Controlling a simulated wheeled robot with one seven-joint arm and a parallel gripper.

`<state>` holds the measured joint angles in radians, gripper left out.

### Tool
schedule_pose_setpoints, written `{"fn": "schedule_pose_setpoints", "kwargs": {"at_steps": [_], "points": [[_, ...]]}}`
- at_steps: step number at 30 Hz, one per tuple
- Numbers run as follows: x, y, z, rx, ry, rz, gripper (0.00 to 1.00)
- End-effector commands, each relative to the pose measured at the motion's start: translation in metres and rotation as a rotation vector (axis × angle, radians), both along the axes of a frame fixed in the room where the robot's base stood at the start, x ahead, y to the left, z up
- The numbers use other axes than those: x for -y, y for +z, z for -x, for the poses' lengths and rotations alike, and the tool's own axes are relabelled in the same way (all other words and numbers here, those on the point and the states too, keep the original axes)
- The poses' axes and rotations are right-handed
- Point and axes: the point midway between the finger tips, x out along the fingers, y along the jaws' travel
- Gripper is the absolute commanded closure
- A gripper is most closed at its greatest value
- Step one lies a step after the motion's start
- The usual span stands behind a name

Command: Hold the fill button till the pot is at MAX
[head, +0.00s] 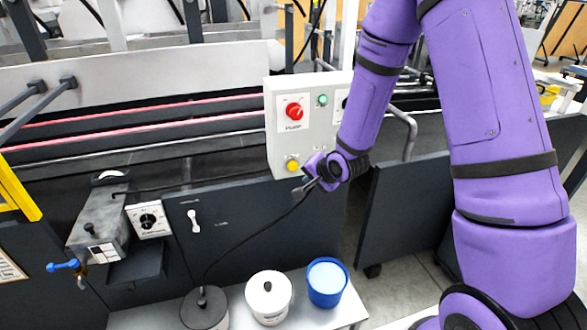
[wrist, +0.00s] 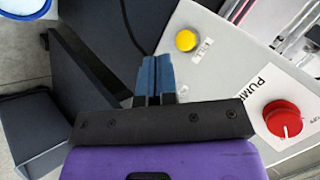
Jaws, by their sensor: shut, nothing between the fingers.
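The grey control box (head: 275,140) carries a yellow button (head: 292,165) low on its face, which I take for the fill button. My gripper (head: 304,187) is shut and empty, close below and right of the button. In the wrist view the blue fingertips (wrist: 154,62) are together and beside the button, not over it. A grey metal pot (head: 100,228) with a small window stands at left; I cannot read its level.
The control box also has a red PUMP knob (head: 294,112) and a green button (head: 322,100). A dial box (head: 149,220) sits beside the pot. A dark container with a hose (head: 204,310), a white bucket (head: 269,297) and a blue bucket (head: 327,283) stand below.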

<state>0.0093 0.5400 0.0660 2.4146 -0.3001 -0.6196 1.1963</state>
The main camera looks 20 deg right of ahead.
Motion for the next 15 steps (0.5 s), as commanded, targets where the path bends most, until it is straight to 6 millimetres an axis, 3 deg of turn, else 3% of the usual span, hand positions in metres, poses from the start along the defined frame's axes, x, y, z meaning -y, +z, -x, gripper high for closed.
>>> {"fn": "schedule_pose_setpoints", "kwargs": {"at_steps": [1,6,15], "points": [[-0.003,-0.012,0.0,-0.006,-0.008,-0.027,1.0],[-0.01,-0.037,0.0,-0.006,-0.036,-0.108,1.0],[-0.014,-0.049,0.0,-0.005,-0.053,-0.155,1.0]]}}
